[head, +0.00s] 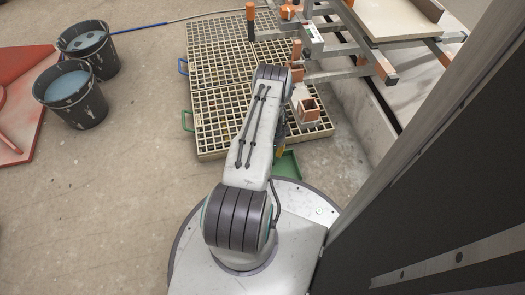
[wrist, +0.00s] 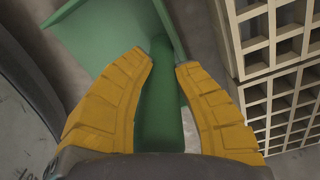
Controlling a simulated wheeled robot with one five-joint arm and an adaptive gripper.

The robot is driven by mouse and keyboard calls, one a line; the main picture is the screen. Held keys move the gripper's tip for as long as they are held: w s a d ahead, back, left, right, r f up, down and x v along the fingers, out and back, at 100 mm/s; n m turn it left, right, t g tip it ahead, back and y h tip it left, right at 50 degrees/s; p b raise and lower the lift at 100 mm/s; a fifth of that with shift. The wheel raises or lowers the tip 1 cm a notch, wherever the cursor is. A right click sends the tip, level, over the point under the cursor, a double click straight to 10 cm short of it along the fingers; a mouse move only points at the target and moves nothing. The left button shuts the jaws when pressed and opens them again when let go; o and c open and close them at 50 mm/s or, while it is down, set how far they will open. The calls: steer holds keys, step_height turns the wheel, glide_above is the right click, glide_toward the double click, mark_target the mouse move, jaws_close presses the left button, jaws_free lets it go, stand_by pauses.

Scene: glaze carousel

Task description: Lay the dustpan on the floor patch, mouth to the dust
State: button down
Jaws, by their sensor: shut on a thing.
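My gripper (wrist: 165,62) has its two yellow fingers closed around the green handle of the dustpan (wrist: 108,35) in the wrist view. The dustpan's broad pan spreads beyond the fingertips to the upper left, over grey floor. In the head view, a green part of the dustpan (head: 288,168) shows low beside my arm, just past the front of my base. My arm hides most of the gripper there. I cannot make out a marked floor patch or any dust in either view. The dustpan's height above the floor is unclear.
A cream grid platform (head: 212,105) lies ahead and is close on the right in the wrist view (wrist: 262,60). Two dark buckets (head: 78,98) stand left. A metal frame (head: 345,50) is at upper right, a dark panel (head: 460,190) at right.

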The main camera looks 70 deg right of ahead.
steer(key=shift+f, duration=0.15)
stand_by(0.3)
steer(key=c, duration=1.1)
jaws_free()
steer(key=shift+o, duration=0.2)
step_height(320, 180, up, 12)
steer(key=p, duration=0.9)
steer(key=shift+w, duration=0.1)
